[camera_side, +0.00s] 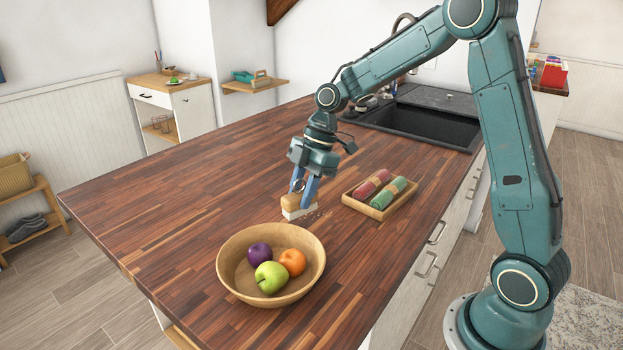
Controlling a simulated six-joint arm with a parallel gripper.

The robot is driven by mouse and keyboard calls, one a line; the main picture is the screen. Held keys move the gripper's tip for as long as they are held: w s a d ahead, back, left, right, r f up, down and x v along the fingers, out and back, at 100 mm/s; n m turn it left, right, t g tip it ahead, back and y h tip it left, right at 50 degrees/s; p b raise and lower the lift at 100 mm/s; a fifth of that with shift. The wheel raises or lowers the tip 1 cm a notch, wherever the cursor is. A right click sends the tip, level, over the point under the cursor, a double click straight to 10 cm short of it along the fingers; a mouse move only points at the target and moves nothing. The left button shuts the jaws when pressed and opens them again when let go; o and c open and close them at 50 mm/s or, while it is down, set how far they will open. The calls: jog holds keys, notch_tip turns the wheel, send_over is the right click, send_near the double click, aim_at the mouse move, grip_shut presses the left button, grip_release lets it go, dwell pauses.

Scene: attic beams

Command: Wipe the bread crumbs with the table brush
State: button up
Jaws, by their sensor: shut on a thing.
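My gripper (306,190) has its blue fingers shut on the table brush (297,206), a wooden block with pale bristles below. The brush is low over the wooden counter, behind the bowl; I cannot tell for sure whether its bristles touch the wood. Small pale bread crumbs (320,218) lie scattered on the counter just to the right of the brush. They are tiny, and some may be hidden behind the brush.
A wooden bowl (230,279) with an apple, an orange and a purple fruit stands in front of the brush. A wooden tray (379,214) with red and green rolls lies to the right. A dark sink (425,122) is behind. The counter (170,205) at left is clear.

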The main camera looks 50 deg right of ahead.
jog(key=shift+r, duration=0.3)
jog(key=shift+r, duration=0.2)
jog(key=shift+r, duration=1.3)
jog(key=shift+d, duration=0.1)
jog(key=shift+w+d+n+g, duration=0.3)
jog(key=shift+w+d+n, duration=0.25)
jog(key=shift+n, duration=0.25)
jog(key=d+f+n+g, duration=0.1)
jog(key=d+n+g, duration=0.1)
jog(key=d+n, duration=0.5)
jog(key=d, duration=0.3)
jog(key=shift+w+g, duration=0.4)
jog(key=shift+f, duration=0.1)
